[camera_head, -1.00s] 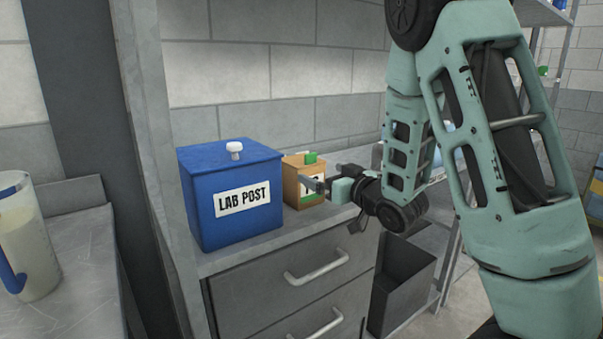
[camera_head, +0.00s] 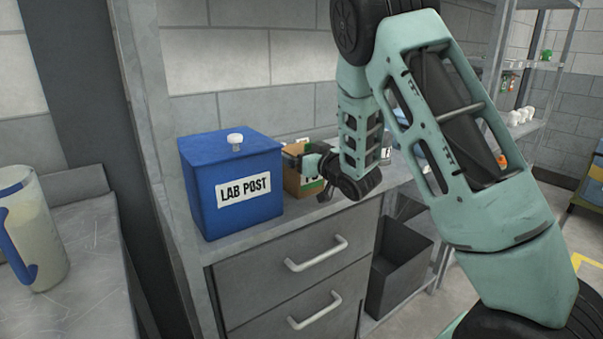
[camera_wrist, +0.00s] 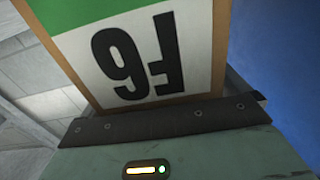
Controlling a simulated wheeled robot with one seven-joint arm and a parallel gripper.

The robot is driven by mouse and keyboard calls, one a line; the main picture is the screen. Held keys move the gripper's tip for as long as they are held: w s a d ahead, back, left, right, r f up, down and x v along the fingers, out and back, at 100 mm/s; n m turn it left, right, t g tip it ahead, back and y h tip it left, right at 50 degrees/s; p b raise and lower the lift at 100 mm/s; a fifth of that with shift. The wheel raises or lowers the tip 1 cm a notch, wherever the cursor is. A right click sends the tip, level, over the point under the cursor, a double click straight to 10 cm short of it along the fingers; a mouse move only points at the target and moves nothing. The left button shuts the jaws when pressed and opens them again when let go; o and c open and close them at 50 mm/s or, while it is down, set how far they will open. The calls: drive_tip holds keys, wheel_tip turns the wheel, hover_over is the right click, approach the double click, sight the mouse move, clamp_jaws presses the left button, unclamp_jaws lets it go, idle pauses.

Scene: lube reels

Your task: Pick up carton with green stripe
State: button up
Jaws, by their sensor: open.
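The carton with the green stripe (camera_head: 311,187) is a small brown box on the counter, just right of the blue LAB POST box. In the wrist view the carton (camera_wrist: 160,60) fills the upper middle, close up, showing a green band and a white label that reads upside down. My gripper (camera_head: 305,158) is open at the carton, and its dark plate (camera_wrist: 165,120) lies right below the carton's face in the wrist view. My wrist hides part of the carton in the head view. I cannot tell whether the fingers touch it.
The blue LAB POST box (camera_head: 232,185) with a white knob stands close on the carton's left. A wall is behind the counter. Drawers (camera_head: 300,262) and a dark open bin (camera_head: 398,262) are below. A jug (camera_head: 30,230) stands on the left bench. A grey-lidded container is partly hidden right of my wrist.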

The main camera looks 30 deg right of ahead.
drive_tip(key=c, duration=1.1)
drive_tip(key=shift+c, duration=0.2)
drive_tip(key=shift+r, duration=0.15)
